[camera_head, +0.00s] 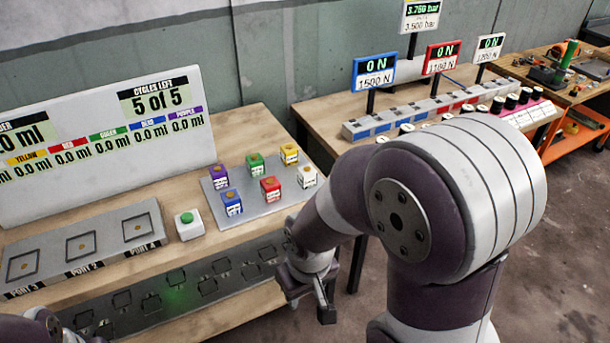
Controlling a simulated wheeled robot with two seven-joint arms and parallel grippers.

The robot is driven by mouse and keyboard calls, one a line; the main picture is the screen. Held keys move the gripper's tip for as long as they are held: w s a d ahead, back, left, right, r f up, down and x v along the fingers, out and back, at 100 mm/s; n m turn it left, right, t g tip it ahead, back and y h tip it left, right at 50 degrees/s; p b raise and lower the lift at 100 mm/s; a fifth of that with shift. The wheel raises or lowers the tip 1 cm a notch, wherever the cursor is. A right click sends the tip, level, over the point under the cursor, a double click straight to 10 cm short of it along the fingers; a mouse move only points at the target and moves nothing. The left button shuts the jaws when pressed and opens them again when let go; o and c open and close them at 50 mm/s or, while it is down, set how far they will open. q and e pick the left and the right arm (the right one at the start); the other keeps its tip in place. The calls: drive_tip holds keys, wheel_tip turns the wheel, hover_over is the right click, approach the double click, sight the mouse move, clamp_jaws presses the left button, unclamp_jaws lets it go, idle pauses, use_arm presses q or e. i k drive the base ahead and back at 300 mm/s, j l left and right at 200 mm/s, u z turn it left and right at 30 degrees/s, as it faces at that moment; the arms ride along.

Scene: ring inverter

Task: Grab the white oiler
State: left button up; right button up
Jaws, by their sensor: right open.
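The white oiler (307,176) is a small white cube with a yellowish top. It stands upright at the right end of the front row on a grey plate (221,196) on the wooden bench. My right gripper (324,301) hangs off the bench's front edge, below the oiler in the picture and apart from it. It is open and empty; its fingers show small and dark. Part of my left arm shows at the bottom left corner, but its fingers are out of view.
Blue, red, purple, green and yellow oilers share the plate, with the red one (270,189) just left of the white. A green button box (189,224) and a port tray (83,246) stand further left. A second bench (330,112) stands at the right.

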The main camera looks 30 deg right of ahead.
sight(307, 174)
drive_tip(key=i+l+z, duration=0.35)
drive_tip(key=i, duration=0.3)
drive_tip(key=i+z, duration=0.3)
drive_tip(key=i, duration=0.3)
drive_tip(key=z, duration=1.6)
